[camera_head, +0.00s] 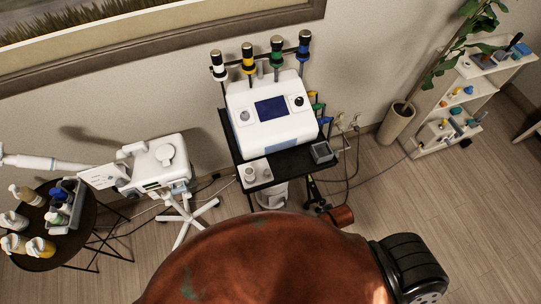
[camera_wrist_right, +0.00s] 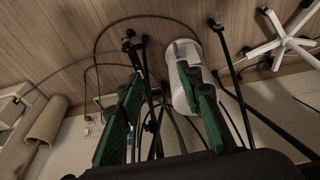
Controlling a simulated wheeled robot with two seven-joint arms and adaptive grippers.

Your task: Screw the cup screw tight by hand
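No cup screw can be made out in either view. In the head view, a white machine (camera_head: 272,112) with a dark blue screen stands on a black cart. Two small white cup-like items (camera_head: 257,173) sit on a pale plate at the cart's front left. A white unit (camera_head: 160,165) with a round lid-like top stands to the left on a wheeled stand. In the right wrist view, my right gripper (camera_wrist_right: 162,75) has its two green-padded fingers apart, with nothing visibly held between them. My left gripper is in neither view.
A round black table (camera_head: 92,225) with bottles stands at the left. A large rounded reddish-brown form (camera_head: 265,262) fills the bottom centre, with a black ribbed part (camera_head: 412,265) beside it. A plant pot (camera_head: 397,122) and a shelf (camera_head: 443,100) stand right. Wooden floor is clear at lower right.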

